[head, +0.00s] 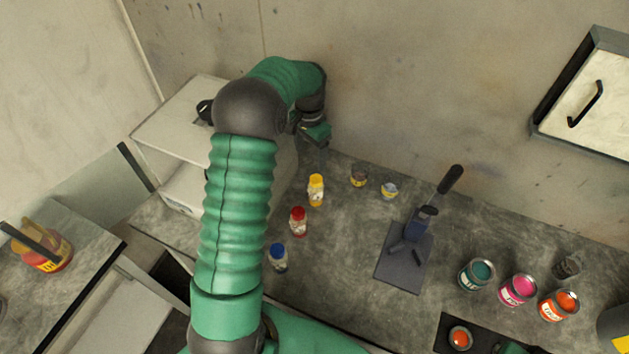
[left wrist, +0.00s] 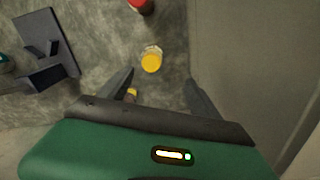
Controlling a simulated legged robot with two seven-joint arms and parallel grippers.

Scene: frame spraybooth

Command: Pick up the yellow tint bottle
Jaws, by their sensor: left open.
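The yellow tint bottle (head: 316,190) stands on the grey worktop near the back wall, with a pale label and yellow cap. In the left wrist view the yellow bottle (left wrist: 151,60) shows from above, beyond the fingertips and between their lines, nearer the left finger. My left gripper (head: 318,140) is above and behind the bottle, near the wall, apart from it. My right gripper is not clearly visible.
A red bottle (head: 298,221) and a blue-capped bottle (head: 278,257) stand in front of the yellow one. Two small cups (head: 359,176) (head: 389,190) stand to its right. A dark press (head: 403,255) and several paint cans (head: 517,290) are farther right. A white cabinet (head: 176,130) stands left.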

